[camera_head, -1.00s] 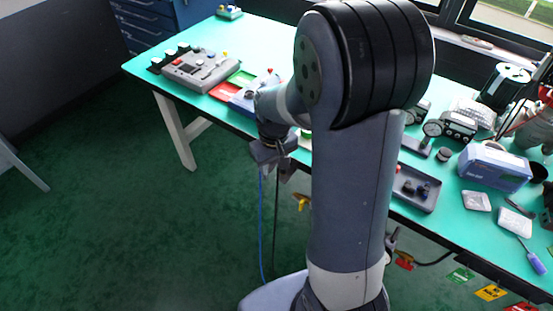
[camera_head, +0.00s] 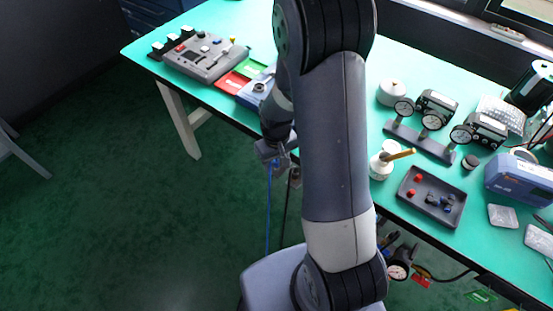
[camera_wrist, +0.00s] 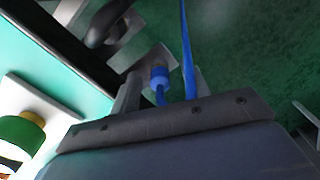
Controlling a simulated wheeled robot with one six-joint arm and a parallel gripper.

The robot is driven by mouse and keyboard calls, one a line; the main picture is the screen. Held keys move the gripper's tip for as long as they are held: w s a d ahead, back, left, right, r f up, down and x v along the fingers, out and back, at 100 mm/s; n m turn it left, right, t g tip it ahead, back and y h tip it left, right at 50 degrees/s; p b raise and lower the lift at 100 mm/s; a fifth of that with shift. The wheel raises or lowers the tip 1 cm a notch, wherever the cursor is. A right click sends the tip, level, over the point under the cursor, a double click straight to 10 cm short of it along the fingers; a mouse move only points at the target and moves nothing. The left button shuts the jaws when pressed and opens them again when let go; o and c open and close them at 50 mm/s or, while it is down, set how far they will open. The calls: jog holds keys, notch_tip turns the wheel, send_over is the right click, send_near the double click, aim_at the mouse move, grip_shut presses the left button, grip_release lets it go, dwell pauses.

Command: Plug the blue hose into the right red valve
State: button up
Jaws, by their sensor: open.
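The blue hose (camera_head: 268,215) hangs down below the table's front edge, beside my gripper (camera_head: 284,172). In the wrist view, the hose (camera_wrist: 188,50) runs up past the right finger. Its blue connector (camera_wrist: 158,76) sits in the space between the open fingers of my gripper (camera_wrist: 163,90). I cannot tell whether the fingers touch it. A grey block (camera_wrist: 155,57) shows right behind the connector. I cannot make out the right red valve in either view now; my arm covers the middle of the table's front edge.
The green table (camera_head: 235,25) holds a grey control box (camera_head: 205,57), a black tray (camera_head: 432,196) with small parts, and a dual-gauge stand (camera_head: 425,140).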

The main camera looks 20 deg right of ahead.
jog(key=shift+c, duration=0.3)
grip_shut()
dwell(0.3)
